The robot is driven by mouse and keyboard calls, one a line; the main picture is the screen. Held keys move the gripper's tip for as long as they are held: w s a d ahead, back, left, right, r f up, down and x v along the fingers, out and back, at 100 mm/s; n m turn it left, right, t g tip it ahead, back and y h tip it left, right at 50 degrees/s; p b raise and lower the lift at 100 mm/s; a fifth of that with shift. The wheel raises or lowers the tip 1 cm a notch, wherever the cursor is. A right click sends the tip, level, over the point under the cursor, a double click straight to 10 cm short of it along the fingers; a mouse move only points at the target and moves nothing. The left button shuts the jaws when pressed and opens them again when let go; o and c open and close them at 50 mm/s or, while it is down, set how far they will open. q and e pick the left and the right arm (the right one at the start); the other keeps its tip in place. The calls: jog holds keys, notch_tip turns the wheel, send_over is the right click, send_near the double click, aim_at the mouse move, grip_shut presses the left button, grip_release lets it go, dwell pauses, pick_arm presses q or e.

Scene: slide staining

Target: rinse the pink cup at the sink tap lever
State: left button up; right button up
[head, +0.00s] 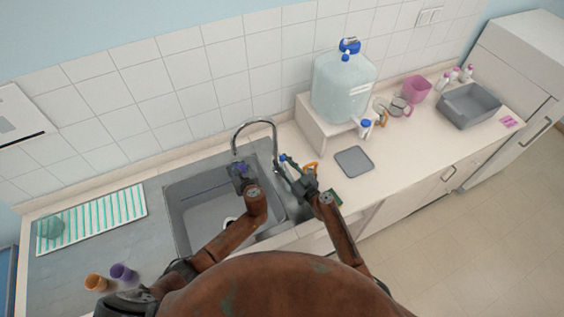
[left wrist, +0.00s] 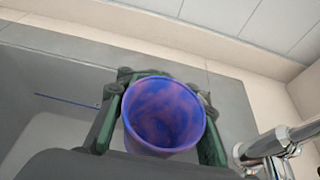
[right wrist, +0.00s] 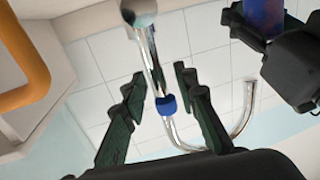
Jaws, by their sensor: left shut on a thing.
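My left gripper (head: 238,172) is shut on a blue-purple cup (left wrist: 165,115) with pinkish patches inside. It holds the cup over the sink basin (head: 190,205), close to the curved chrome tap (head: 255,123). The cup's open mouth faces the left wrist camera. The same cup shows at the upper right of the right wrist view (right wrist: 263,16). My right gripper (right wrist: 160,82) is open, with its fingers apart on both sides of a chrome tap part with a blue band (right wrist: 166,105). I cannot tell whether they touch it. A pink mug (head: 417,89) stands on the right counter.
A purple cup (head: 122,272) and an orange cup (head: 97,283) stand left of the sink, below a striped mat (head: 95,216). Right of the tap are an orange handle (right wrist: 25,75), a grey mat (head: 354,162), a water jug (head: 343,88) and a grey tub (head: 470,105).

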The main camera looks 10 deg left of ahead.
jog(key=shift+w+a, duration=0.2)
jog(key=shift+c, duration=0.5)
grip_shut()
